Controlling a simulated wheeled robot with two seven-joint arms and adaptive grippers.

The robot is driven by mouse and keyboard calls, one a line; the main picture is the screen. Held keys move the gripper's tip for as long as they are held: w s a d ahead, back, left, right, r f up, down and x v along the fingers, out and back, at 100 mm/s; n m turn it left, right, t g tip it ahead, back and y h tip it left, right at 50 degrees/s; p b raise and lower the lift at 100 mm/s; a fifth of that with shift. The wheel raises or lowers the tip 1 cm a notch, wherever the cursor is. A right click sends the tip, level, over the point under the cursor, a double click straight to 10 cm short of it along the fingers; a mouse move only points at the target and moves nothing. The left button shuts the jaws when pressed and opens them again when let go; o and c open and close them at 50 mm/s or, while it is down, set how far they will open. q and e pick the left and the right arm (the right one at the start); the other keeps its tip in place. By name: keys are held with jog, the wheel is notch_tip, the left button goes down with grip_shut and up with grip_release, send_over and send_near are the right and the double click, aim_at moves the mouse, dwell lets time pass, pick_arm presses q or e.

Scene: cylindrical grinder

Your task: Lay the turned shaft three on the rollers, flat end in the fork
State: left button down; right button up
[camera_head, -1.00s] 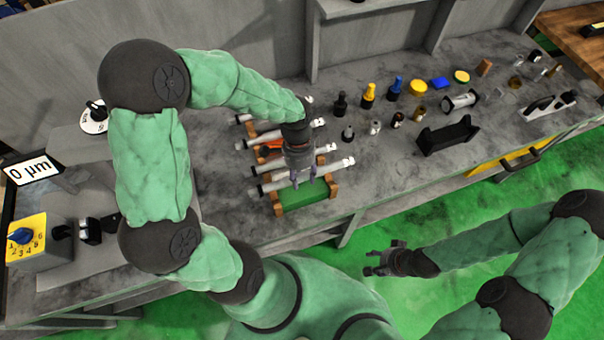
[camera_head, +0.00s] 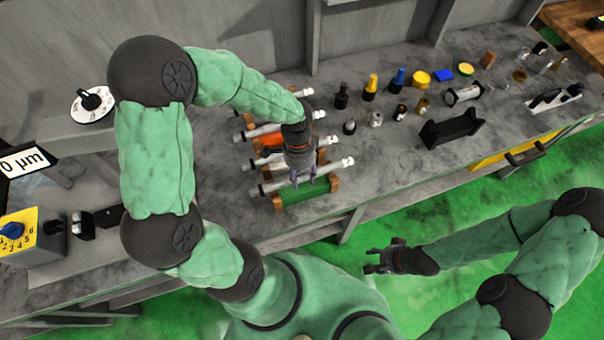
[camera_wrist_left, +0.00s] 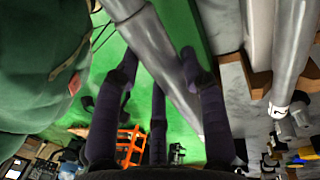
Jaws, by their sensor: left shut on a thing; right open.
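Several pale turned shafts lie side by side on a rack with wooden ends (camera_head: 334,184) and a green base (camera_head: 300,194). I cannot read which one is shaft three. My left gripper (camera_head: 305,180) points down over the nearest shaft (camera_head: 273,187) and is shut on it near its middle. In the left wrist view the held grey shaft (camera_wrist_left: 158,50) runs diagonally between the dark fingers (camera_wrist_left: 158,75). Whether it touches the rack is unclear. My right gripper (camera_head: 376,262) is open and empty, over the green floor. I cannot identify the rollers or fork.
A black cradle-like stand (camera_head: 448,132) is right of the rack. Small bottles, including a yellow-topped one (camera_head: 371,86), stand behind. A yellow switch box (camera_head: 28,238), a dial (camera_head: 92,104) and a display (camera_head: 26,160) are at left.

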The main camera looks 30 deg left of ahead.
aim_at(302, 181)
pick_arm(q)
jog(key=shift+w+f+b, duration=0.1)
jog(key=shift+f+b, duration=0.75)
jog(key=shift+f, duration=0.55)
jog(key=c, duration=0.6)
grip_release()
jog(key=shift+c, duration=0.2)
jog(key=shift+f, duration=0.1)
notch_tip(302, 181, up, 12)
jog(key=w+a, duration=0.1)
jog(key=shift+w+a, duration=0.2)
jog(key=shift+a, duration=0.2)
jog(key=shift+f, duration=0.15)
